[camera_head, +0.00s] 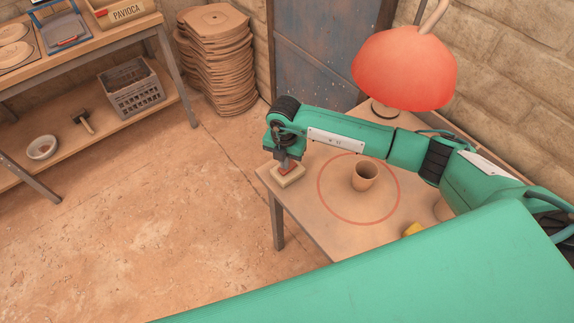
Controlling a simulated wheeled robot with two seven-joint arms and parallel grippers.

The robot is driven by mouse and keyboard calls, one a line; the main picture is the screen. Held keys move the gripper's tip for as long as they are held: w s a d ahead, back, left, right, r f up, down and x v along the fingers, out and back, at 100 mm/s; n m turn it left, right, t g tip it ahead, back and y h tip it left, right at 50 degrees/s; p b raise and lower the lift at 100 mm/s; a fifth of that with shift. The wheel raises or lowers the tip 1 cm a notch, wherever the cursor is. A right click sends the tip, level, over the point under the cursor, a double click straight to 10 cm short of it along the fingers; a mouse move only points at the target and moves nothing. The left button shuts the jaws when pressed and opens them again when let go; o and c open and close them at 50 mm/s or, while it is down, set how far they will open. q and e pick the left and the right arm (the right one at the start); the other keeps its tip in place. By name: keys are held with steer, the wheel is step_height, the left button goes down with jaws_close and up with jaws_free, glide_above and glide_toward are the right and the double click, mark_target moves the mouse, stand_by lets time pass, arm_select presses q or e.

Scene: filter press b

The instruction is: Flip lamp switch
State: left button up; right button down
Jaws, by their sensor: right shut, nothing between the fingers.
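The lamp (405,68) has a glowing orange-red shade and stands at the back right of the small table. A small pale block with a red part on top, which looks like the lamp switch (288,178), lies at the table's left corner. My right gripper (286,163) points down right over the switch, shut and empty. Its fingertips are at or just above the red part; I cannot tell whether they touch. The gripper hides part of the switch. My left gripper is not in view.
A clay cup (364,176) stands inside a red circle on the table (330,225), below my right forearm. A yellow object (412,229) lies near the front edge. A shelf bench (95,120) and stacked round mats (216,60) stand at the left and back.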

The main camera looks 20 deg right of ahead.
steer(key=shift+r+p, duration=1.8)
steer(key=shift+r, duration=1.4)
